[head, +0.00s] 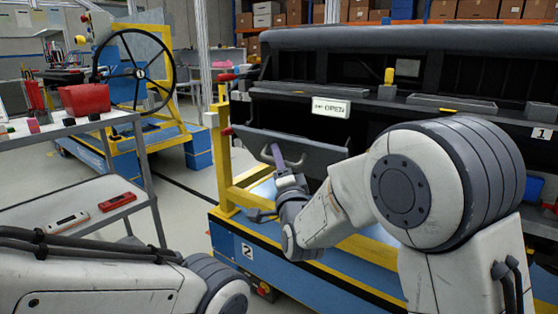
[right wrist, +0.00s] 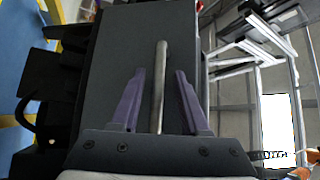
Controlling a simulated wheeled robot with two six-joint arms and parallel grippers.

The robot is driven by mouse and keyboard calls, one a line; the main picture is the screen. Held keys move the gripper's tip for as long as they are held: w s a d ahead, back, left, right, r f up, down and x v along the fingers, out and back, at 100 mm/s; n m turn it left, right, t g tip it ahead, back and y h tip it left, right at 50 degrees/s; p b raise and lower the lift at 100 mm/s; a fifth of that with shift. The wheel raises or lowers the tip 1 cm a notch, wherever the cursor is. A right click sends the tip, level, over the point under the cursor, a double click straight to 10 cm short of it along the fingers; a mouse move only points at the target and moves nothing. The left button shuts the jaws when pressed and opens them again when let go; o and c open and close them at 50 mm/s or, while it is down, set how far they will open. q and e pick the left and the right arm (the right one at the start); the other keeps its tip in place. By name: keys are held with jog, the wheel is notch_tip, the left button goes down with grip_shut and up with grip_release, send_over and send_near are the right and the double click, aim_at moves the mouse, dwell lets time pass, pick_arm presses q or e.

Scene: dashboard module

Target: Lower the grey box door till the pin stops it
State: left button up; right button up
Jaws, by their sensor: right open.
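The grey box door (head: 316,153) is a flat panel at the left end of the dark dashboard module, slanting outward at its lower front. Its metal bar handle (right wrist: 161,75) shows in the right wrist view against the dark panel (right wrist: 120,40). My right gripper (head: 279,158) is at the door's left part. Its two purple fingers (right wrist: 160,100) are apart, with the bar between them and a gap visible on each side. Which part is the stop pin, I cannot tell. My left arm crosses the lower left, and its gripper is out of view.
An OPEN tag (head: 330,108) hangs above the door. A yellow knob (head: 389,76) stands on the dashboard ledge. The module sits on a blue and yellow stand (head: 232,190). A grey shelf cart (head: 75,190) with a red bin (head: 84,99) and a steering-wheel rig (head: 135,72) stand left.

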jog(key=shift+c, duration=0.3)
grip_shut()
jog(key=shift+r, duration=0.2)
dwell(0.9)
